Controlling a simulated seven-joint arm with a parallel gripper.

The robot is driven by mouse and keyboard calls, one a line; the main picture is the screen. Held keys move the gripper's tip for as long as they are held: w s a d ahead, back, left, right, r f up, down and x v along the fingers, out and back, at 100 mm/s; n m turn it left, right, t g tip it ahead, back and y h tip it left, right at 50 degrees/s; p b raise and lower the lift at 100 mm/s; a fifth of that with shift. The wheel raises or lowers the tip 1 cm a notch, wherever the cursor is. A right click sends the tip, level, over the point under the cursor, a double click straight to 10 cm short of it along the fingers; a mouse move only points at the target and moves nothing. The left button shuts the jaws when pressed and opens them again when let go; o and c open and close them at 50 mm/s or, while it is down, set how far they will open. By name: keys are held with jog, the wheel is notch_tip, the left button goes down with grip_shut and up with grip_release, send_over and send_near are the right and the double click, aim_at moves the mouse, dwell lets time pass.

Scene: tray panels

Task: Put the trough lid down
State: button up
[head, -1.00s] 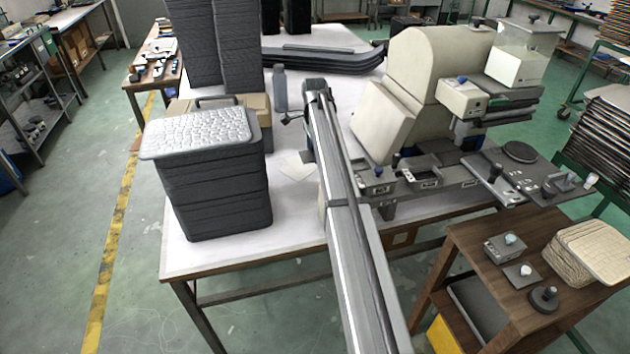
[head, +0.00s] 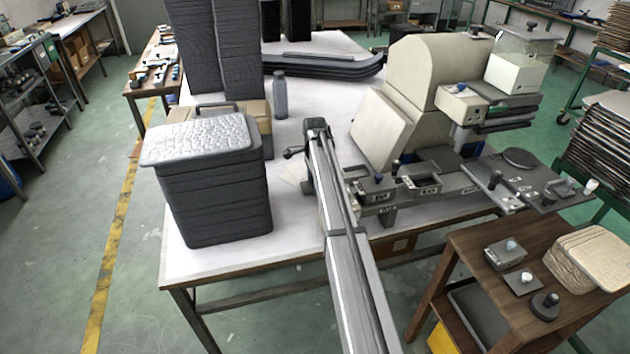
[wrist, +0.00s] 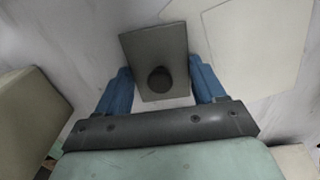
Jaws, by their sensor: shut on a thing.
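In the wrist view, a grey rectangular lid (wrist: 155,42) with a round black knob (wrist: 161,79) sits between the two blue fingers of my gripper (wrist: 162,84). The gripper is shut on it. A pale table surface lies beneath; I cannot tell whether the lid touches it. In the head view my arm reaches over the white table, and its end hides the gripper and lid. I cannot make out the trough for certain.
A tall dark stack with a pale textured top (head: 200,138) stands left of my arm. A cream machine (head: 435,70) stands to the right, with dark fixtures (head: 420,183) near my arm. A grey bottle (head: 280,97) stands behind. Pale sheets (wrist: 252,45) lie on the table.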

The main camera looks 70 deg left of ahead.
jog(key=o, duration=1)
jog(key=shift+f, duration=0.1)
notch_tip(320, 180, up, 12)
jog(key=shift+r, duration=0.15)
dwell(0.6)
